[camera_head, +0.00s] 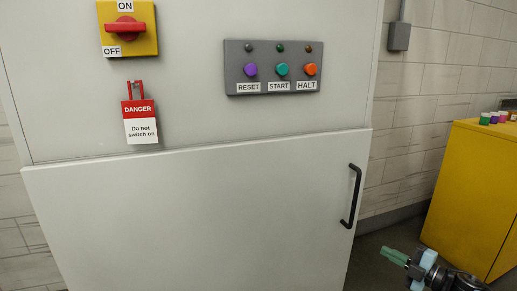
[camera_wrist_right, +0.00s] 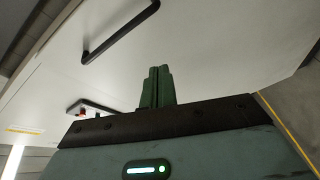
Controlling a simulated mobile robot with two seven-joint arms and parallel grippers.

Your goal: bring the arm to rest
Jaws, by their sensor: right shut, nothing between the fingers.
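My right gripper (camera_head: 396,257) is at the lower right of the head view, low in front of the floor between the cabinet and the yellow cabinet. Its green fingers are closed together and hold nothing. The fingers also show in the right wrist view (camera_wrist_right: 158,86), pointing towards a pale panel with a black bar handle (camera_wrist_right: 120,30). My left gripper is not in view.
A grey cabinet (camera_head: 190,210) with a black door handle (camera_head: 351,196) fills the middle. It carries a red switch (camera_head: 125,28), a danger tag (camera_head: 139,121) and a button panel (camera_head: 272,67). A yellow cabinet (camera_head: 470,185) with small coloured items (camera_head: 494,117) stands right.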

